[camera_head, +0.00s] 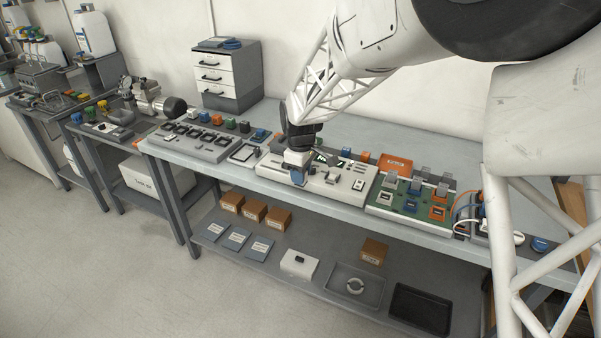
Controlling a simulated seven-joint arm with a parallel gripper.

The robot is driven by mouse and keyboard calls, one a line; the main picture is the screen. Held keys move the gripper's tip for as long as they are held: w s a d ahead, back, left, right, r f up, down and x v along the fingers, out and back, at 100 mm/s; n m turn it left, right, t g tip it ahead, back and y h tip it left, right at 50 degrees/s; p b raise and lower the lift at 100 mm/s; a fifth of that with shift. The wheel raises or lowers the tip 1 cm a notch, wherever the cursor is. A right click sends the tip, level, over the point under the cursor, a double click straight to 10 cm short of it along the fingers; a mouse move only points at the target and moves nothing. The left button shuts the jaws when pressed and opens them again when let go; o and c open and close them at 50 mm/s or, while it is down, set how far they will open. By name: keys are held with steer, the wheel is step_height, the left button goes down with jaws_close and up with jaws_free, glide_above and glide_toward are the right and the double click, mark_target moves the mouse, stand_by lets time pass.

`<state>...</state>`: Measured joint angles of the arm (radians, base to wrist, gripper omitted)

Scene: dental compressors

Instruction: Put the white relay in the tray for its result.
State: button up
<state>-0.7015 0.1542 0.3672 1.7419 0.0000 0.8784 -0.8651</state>
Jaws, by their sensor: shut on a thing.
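My gripper (297,150) is at the end of my arm, over the left part of a light-coloured test unit (332,187) on the bench. It is shut on a small white block, which looks like the white relay (297,158). The fingertips are small and partly hidden. A blue piece (299,177) shows just below the white block; I cannot tell whether they touch. On the lower shelf are a grey tray (338,270) with a ring-shaped piece in it and a black tray (421,309) that looks empty. I cannot read any result label on them.
A grey rack (190,143) with a row of coloured blocks stands left on the bench. A green board (412,207) with grey and orange parts and an orange box (395,164) are to the right. Cardboard boxes (254,210) and a white box (299,264) sit on the lower shelf.

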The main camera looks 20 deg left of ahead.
steer(key=shift+w, duration=0.15)
stand_by(0.4)
steer(key=w+d, duration=0.2)
steer(key=w, duration=0.3)
steer(key=w+d, duration=0.3)
steer(key=w, duration=0.2)
steer(key=w+d, duration=0.2)
steer(key=w, duration=0.3)
steer(key=shift+w+d+r, duration=0.35)
steer(key=shift+w+d, duration=0.05)
glide_above(394, 168)
steer(key=shift+s+r, duration=0.1)
steer(key=shift+s, duration=0.05)
steer(key=shift+f, duration=2.55)
steer(key=shift+f, duration=2.45)
steer(key=shift+f, duration=0.1)
